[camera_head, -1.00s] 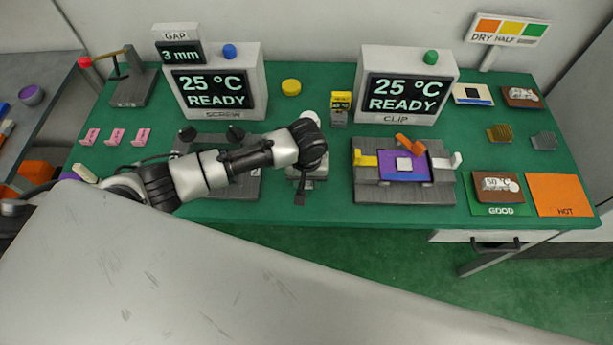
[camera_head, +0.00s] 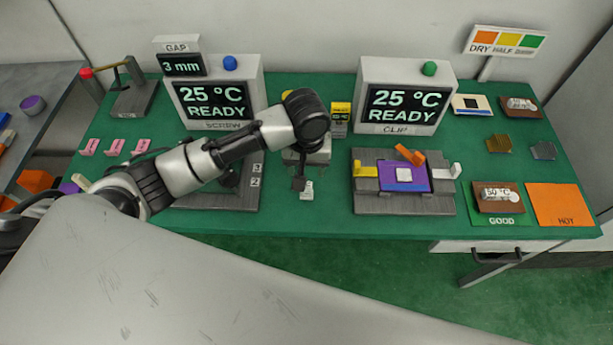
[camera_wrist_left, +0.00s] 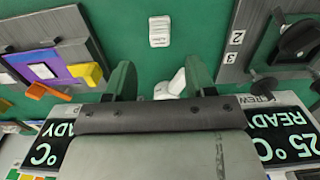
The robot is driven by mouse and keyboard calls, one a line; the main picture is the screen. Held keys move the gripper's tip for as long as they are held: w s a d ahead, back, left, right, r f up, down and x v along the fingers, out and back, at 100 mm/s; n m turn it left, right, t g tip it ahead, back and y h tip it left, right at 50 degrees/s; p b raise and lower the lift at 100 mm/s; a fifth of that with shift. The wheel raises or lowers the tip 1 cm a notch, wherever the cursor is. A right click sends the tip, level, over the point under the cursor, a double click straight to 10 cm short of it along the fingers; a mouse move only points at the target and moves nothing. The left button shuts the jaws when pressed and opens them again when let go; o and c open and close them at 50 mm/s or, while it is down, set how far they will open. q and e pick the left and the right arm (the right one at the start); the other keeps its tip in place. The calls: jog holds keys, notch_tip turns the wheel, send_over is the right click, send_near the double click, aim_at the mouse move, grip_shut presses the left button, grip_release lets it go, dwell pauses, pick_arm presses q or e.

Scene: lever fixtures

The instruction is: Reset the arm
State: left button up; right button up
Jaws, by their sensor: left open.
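My left arm reaches in from the left in the head view. Its gripper (camera_head: 300,186) points down over the front middle of the green table, between the two fixtures. In the left wrist view its two fingers (camera_wrist_left: 160,80) stand wide apart with nothing held. A small white marked block (camera_head: 307,190) lies beside the fingertips in the head view; it also shows in the left wrist view (camera_wrist_left: 159,31), ahead of the fingers. A white part (camera_wrist_left: 172,84) shows between the fingers, partly hidden by the gripper body. My right gripper is not in view.
The CLIP fixture (camera_head: 372,204) holds a purple board with an orange lever (camera_head: 408,155). The SCREW fixture (camera_head: 215,199) is partly behind my arm. Two display boxes, CLIP (camera_head: 433,72) and SCREW (camera_head: 245,72), stand behind.

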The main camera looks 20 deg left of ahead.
pick_arm(q)
jog(key=shift+r, duration=0.85)
jog(key=shift+f, duration=0.1)
jog(key=s+d+f+m+t+h, duration=0.1)
jog(key=s+d+m, duration=0.1)
jog(key=s, duration=0.3)
jog(key=s+d+f+m+t+h, duration=0.1)
jog(key=s+f+m+h, duration=0.1)
jog(key=s, duration=0.3)
jog(key=s+a+m+t+y, duration=0.1)
jog(key=s+a+t+y, duration=0.15)
jog(key=s+a, duration=0.8)
notch_tip(320, 180, down, 24)
jog(key=g, duration=0.2)
jog(key=s+a+f+g, duration=0.1)
jog(key=s+a+f, duration=0.1)
jog(key=s+f, duration=1.5)
jog(key=shift+s+a+f+m, duration=0.2)
jog(key=shift+a+f+m, duration=0.1)
jog(key=shift+a, duration=0.1)
